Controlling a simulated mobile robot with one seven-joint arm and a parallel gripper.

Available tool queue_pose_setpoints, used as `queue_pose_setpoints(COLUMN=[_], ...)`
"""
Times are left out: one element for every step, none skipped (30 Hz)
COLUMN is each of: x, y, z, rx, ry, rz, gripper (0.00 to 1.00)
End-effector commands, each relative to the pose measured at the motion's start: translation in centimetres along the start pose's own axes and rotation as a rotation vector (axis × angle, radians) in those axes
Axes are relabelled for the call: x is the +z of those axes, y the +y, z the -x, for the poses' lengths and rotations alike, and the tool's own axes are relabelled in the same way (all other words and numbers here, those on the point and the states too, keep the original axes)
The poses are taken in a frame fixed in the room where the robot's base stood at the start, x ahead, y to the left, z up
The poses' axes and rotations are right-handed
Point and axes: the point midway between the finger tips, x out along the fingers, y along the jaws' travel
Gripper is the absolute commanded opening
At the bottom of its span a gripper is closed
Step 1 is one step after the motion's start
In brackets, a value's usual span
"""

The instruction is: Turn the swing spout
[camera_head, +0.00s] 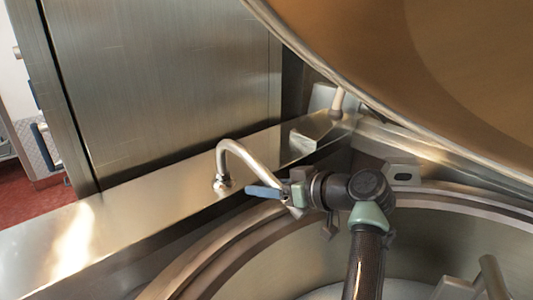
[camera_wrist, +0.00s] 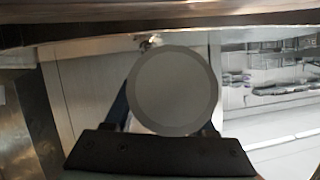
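The swing spout (camera_head: 243,148) is a shiny bent metal pipe. It rises from the steel ledge (camera_head: 150,212) behind the kettle, arches over and slopes down to the right. My gripper (camera_head: 264,192) is at the lower, outer end of the pipe, with a blue finger across it in the picture. In the wrist view, a large grey disc, seemingly the spout's end (camera_wrist: 172,90), shows between the two spread fingers of my gripper (camera_wrist: 168,118). The disc hides part of the fingers. I cannot tell whether either finger touches the pipe.
The kettle's round rim (camera_head: 215,255) curves below my arm. Its large raised lid (camera_head: 430,70) hangs over the upper right. A tall steel panel (camera_head: 175,90) stands behind the ledge. A metal fitting (camera_head: 492,280) shows inside the kettle at lower right.

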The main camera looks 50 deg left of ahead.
Motion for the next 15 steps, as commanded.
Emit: queue_pose_setpoints(x=[-0.01, -0.02, -0.02, -0.02, -0.02, -0.03, -0.03, -0.03, -0.03, -0.03, -0.03, -0.04, -0.04, -0.04, -0.04], y=[0.0, 0.0, 0.0, 0.0, 0.0, 0.0, 0.0, 0.0, 0.0, 0.0, 0.0, 0.0, 0.0, 0.0, 0.0], z=[0.02, 0.02, 0.03, 0.03, 0.03, 0.04, 0.04, 0.04, 0.05, 0.05, 0.05, 0.05, 0.05, 0.06, 0.06], rx=[0.0, 0.0, 0.0, 0.0, 0.0, 0.0, 0.0, 0.0, 0.0, 0.0, 0.0, 0.0, 0.0, 0.0, 0.0], ry=[0.0, 0.0, 0.0, 0.0, 0.0, 0.0, 0.0, 0.0, 0.0, 0.0, 0.001, 0.001, 0.001, 0.001, 0.001], rz=[0.0, 0.0, 0.0, 0.0, 0.0, 0.0, 0.0, 0.0, 0.0, 0.0, 0.0, 0.0, 0.0, 0.0, 0.0], gripper=[0.44, 0.39, 0.32, 0.26, 0.21, 0.14, 0.08, 0.03, 0.0, 0.0, 0.0, 0.0, 0.0, 0.0, 0.0])
